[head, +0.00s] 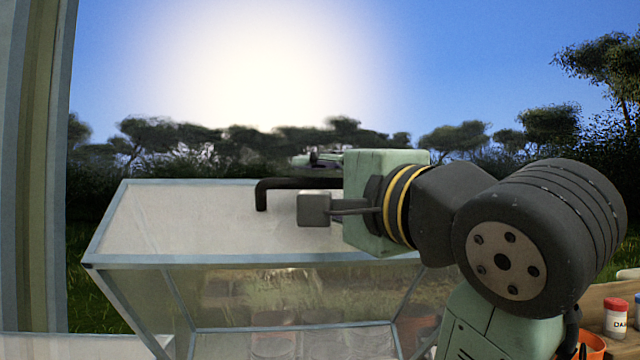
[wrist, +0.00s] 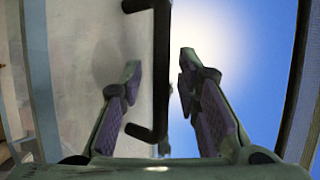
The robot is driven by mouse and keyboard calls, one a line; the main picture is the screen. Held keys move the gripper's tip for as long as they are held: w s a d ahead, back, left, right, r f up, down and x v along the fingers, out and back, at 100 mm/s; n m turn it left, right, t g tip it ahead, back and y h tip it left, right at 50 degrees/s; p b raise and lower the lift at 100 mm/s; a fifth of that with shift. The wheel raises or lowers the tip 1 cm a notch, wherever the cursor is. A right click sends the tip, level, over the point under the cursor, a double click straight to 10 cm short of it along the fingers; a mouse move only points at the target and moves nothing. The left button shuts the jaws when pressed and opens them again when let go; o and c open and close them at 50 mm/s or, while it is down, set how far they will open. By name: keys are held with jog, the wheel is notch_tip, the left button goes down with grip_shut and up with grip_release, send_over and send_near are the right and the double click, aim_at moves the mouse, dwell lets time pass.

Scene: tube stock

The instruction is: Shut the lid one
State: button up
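The lid (head: 170,220) is a pale panel with a blue-grey frame on a clear-walled case. It looks tilted, but I cannot tell how far open it is. Its black bar handle (head: 278,184) stands out from the panel, partly hidden behind my arm. In the wrist view the handle (wrist: 161,60) runs upright between the two fingers of my gripper (wrist: 160,68). The fingers are apart, with a gap visible on each side of the bar. In the head view my gripper is mostly hidden behind my wrist.
Clear case walls (head: 290,290) stand below the lid, with blurred items behind them. A striped post (head: 38,160) stands at the far left. A white jar with a red cap (head: 616,318) stands on a wooden surface at the lower right. Open sky lies above the lid.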

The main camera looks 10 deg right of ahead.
jog(key=r+v, duration=0.1)
jog(key=v, duration=0.6)
jog(key=shift+s+f, duration=0.25)
jog(key=shift+f, duration=0.3)
jog(key=shift+c, duration=0.3)
